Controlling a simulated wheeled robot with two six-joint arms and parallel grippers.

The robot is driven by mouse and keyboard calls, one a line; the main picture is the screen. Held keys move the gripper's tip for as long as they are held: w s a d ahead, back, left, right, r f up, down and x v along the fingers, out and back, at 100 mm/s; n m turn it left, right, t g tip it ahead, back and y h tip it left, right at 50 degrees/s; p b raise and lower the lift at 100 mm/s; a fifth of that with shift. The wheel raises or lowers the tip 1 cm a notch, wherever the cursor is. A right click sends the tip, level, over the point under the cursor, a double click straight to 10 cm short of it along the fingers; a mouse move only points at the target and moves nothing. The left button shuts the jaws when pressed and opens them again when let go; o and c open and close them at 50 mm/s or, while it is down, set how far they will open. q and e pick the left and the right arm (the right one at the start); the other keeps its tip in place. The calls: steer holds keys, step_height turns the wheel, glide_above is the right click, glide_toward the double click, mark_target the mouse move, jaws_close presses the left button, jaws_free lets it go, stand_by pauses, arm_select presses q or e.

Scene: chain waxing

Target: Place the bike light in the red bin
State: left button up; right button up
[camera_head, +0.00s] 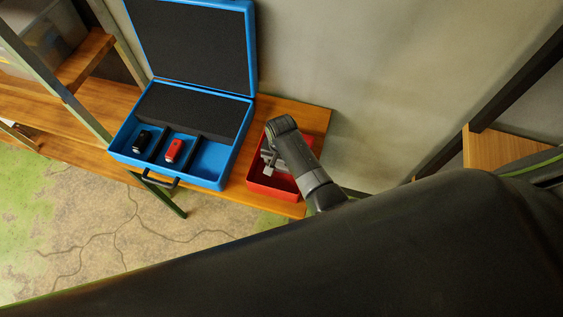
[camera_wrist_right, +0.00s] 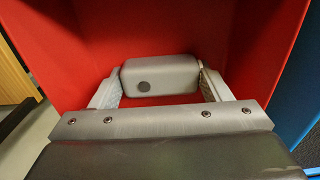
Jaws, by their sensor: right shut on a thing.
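My right gripper (camera_head: 268,162) is over the red bin (camera_head: 268,190), its fingers pointing down into the bin's opening. In the right wrist view, the gripper (camera_wrist_right: 162,82) is shut on a small grey rounded block with a dark round spot, which I take to be the bike light (camera_wrist_right: 172,70). The red walls of the bin (camera_wrist_right: 185,25) surround it; I cannot tell whether it touches the floor of the bin. In the head view the held light is too small to make out clearly. My left gripper is not in view.
An open blue case (camera_head: 207,165) with dark foam stands left of the bin on the wooden bench (camera_head: 310,118). It holds a black item (camera_head: 142,141) and a red item (camera_head: 174,150). A wall rises behind the bench. A wooden shelf (camera_head: 500,150) is at the right.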

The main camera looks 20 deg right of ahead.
steer(key=shift+f, duration=0.15)
steer(key=o, duration=1)
steer(key=shift+r, duration=0.6)
step_height(320, 180, up, 11)
steer(key=shift+b, duration=0.3)
